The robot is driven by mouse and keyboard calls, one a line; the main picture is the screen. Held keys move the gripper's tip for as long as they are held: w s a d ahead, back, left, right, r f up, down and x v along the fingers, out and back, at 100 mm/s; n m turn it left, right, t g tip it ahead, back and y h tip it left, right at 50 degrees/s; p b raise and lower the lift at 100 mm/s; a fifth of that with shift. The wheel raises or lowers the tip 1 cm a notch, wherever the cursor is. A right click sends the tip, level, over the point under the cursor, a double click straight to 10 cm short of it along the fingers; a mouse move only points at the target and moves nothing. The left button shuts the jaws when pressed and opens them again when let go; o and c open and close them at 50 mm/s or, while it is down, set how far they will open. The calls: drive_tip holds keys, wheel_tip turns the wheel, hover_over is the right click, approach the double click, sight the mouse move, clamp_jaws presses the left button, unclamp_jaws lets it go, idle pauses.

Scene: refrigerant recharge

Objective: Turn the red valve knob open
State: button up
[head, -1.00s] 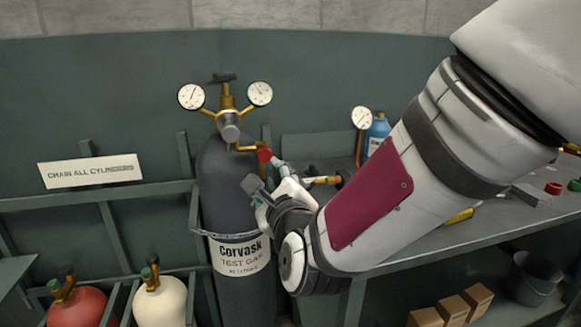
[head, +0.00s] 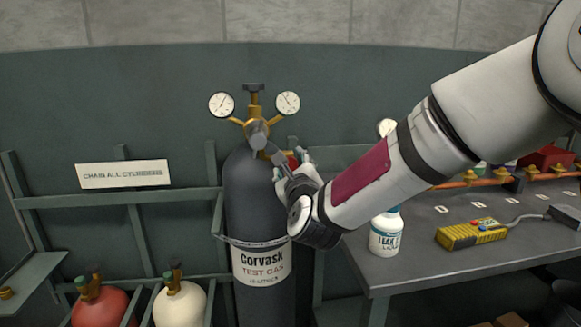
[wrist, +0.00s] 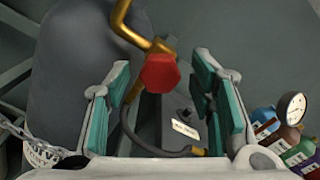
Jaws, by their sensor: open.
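The red valve knob (wrist: 160,73) is six-sided and sits at the end of a bent brass pipe (wrist: 127,25). In the head view only a bit of the red knob (head: 293,161) shows behind my gripper (head: 288,168), beside the dark grey cylinder's shoulder. In the wrist view my gripper (wrist: 162,105) is open, with a teal-padded finger on each side of the knob and a gap on both sides. The knob is near the middle between the fingers, toward their tips. I cannot tell how deep it lies between them.
The dark cylinder (head: 259,205) is held by a chain (head: 252,243) and carries two gauges. To the right is a bench (head: 400,255) with a leak-detector bottle (head: 385,235) and a yellow device (head: 473,234). Red and cream cylinders (head: 180,305) stand at lower left.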

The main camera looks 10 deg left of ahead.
drive_tip(key=shift+w+a, duration=0.2)
drive_tip(key=shift+w, duration=0.45)
drive_tip(key=c, duration=1.2)
drive_tip(key=shift+o, duration=0.2)
